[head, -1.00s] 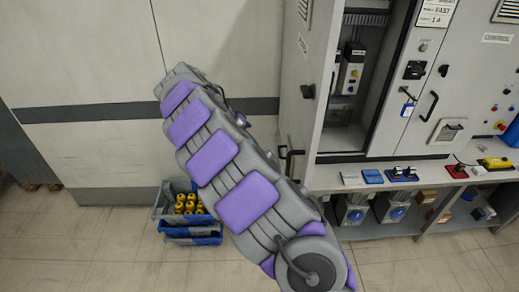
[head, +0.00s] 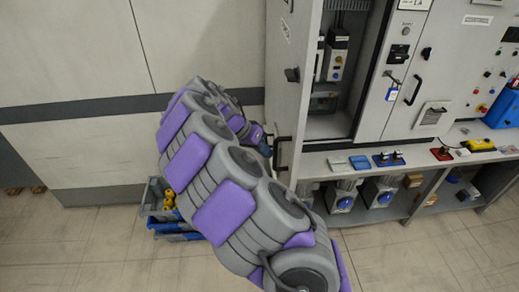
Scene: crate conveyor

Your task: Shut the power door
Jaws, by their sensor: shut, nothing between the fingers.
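The grey cabinet door (head: 288,60) stands open, swung out toward me at the left of the cabinet opening. It has a dark knob (head: 292,75) and a black handle (head: 282,153) low on its edge. My gripper (head: 268,146) is at the far end of my purple and grey arm, just left of the door near the handle. It is small in the head view, shut and empty. I cannot tell whether it touches the door. The open cabinet (head: 328,126) shows devices inside.
Blue crates (head: 155,212) with yellow items stand on the floor at left, partly hidden by my arm. A bench (head: 318,160) with blue and red parts runs below the cabinet. The closed panel beside the opening carries a blue padlock (head: 392,93).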

